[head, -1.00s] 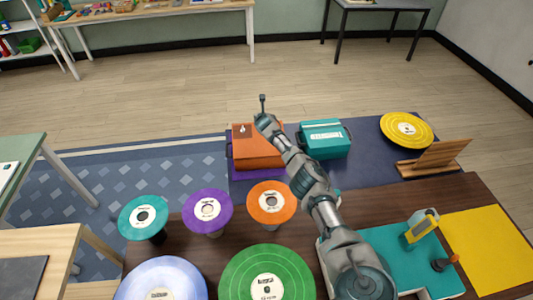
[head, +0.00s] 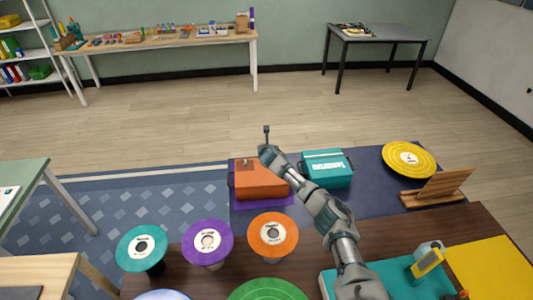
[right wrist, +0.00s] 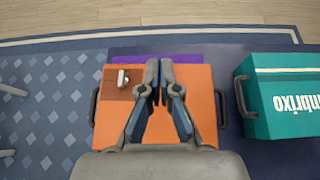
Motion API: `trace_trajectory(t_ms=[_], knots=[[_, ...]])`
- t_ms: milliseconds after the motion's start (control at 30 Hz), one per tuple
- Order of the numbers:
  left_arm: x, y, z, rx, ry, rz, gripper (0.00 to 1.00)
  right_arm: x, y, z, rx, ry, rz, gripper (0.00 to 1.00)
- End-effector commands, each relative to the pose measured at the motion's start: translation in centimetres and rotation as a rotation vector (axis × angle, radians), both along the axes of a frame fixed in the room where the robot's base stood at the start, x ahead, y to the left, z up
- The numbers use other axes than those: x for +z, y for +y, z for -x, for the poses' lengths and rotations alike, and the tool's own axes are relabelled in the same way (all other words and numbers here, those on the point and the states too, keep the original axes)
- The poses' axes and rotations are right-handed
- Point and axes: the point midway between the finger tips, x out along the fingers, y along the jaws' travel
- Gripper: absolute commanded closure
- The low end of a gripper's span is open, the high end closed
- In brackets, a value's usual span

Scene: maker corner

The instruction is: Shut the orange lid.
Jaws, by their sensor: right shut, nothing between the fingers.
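The orange lid (head: 262,180) tops a box at the left end of the dark blue mat. In the right wrist view the orange lid (right wrist: 195,85) looks flat, with a brown patch and a small metal piece (right wrist: 123,79) at its far left. I cannot tell whether it is fully down. My right gripper (head: 266,130) is shut and empty above the box. In the right wrist view the fingertips of my right gripper (right wrist: 160,64) are together over the lid's far part; contact is unclear. My left gripper is not in view.
A teal box (head: 328,170) stands right of the orange one. Purple (right wrist: 185,58) shows beyond the orange box. A yellow disc (head: 409,159) and wooden stand (head: 440,190) are farther right. Teal, purple (head: 207,256) and orange discs stand in front. The floor behind is clear.

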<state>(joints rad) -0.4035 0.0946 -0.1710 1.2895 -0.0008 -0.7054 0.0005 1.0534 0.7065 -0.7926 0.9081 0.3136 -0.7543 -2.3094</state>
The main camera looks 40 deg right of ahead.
Motion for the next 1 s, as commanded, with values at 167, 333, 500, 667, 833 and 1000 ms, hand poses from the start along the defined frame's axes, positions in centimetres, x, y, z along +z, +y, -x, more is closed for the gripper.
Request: trace_trajectory(t_ms=[167,333,500,667,833,1000], knots=[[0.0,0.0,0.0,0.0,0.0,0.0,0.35,1.3,1.0,2.1,0.002,0.0,0.002,1.0],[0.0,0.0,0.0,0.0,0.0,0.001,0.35,2.6,2.2,4.2,0.002,0.001,0.002,1.0],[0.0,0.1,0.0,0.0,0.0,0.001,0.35,3.6,2.9,5.5,0.001,0.001,0.0,1.0],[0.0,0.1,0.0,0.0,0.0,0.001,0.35,3.8,3.2,6.0,-0.001,0.002,-0.002,1.0],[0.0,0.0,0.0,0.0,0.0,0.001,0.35,3.8,3.2,6.1,-0.001,0.002,-0.002,1.0],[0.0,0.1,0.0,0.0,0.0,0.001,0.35,3.9,3.3,6.1,-0.001,0.002,-0.001,1.0]])
